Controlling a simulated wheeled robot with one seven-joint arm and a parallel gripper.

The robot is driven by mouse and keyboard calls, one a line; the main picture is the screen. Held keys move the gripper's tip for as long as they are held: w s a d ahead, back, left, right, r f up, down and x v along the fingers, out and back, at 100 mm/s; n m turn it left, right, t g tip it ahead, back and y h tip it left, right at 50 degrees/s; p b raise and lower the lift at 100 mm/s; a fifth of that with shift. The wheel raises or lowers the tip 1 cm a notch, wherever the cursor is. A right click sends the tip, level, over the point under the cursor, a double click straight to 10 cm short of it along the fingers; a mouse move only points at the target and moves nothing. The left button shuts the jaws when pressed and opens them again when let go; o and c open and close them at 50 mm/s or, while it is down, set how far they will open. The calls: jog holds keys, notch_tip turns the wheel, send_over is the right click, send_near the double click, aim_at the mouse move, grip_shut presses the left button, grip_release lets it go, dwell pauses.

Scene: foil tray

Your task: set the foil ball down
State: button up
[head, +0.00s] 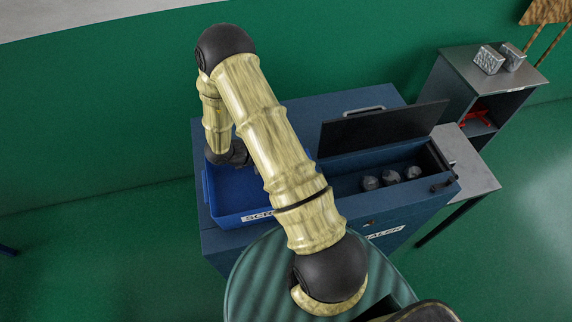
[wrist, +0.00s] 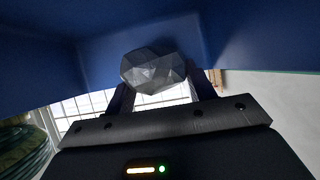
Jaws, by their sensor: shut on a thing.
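The foil ball (wrist: 152,70), grey and faceted, shows in the wrist view between the two dark fingers of my gripper (wrist: 158,88). My gripper is shut on it. Blue walls of the blue tray (head: 240,218) surround the ball in the wrist view. In the head view my gripper (head: 236,157) is at the back of this tray, low and pointing down. The ball is hidden there, and I cannot tell whether it touches the tray floor.
Right of the tray, an open dark compartment (head: 345,187) holds three grey balls (head: 391,177) under a raised black lid (head: 383,127). A cabinet (head: 470,70) with two silvery blocks (head: 489,59) stands at the back right. The visible tray floor looks clear.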

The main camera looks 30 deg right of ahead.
jog(key=shift+f, duration=0.45)
jog(key=shift+s+f+p, duration=0.1)
jog(key=shift+f+p, duration=0.8)
jog(key=shift+f, duration=1.05)
jog(key=o, duration=1.3)
jog(key=shift+f, duration=0.1)
jog(key=shift+f+b, duration=0.25)
jog(key=shift+b, duration=0.15)
jog(key=b+v, duration=0.3)
jog(key=v, duration=0.4)
jog(key=shift+a+r+b, duration=0.25)
jog(key=shift+r+b, duration=0.05)
jog(key=shift+b, duration=0.05)
jog(key=shift+d, duration=0.15)
jog(key=shift+r, duration=0.1)
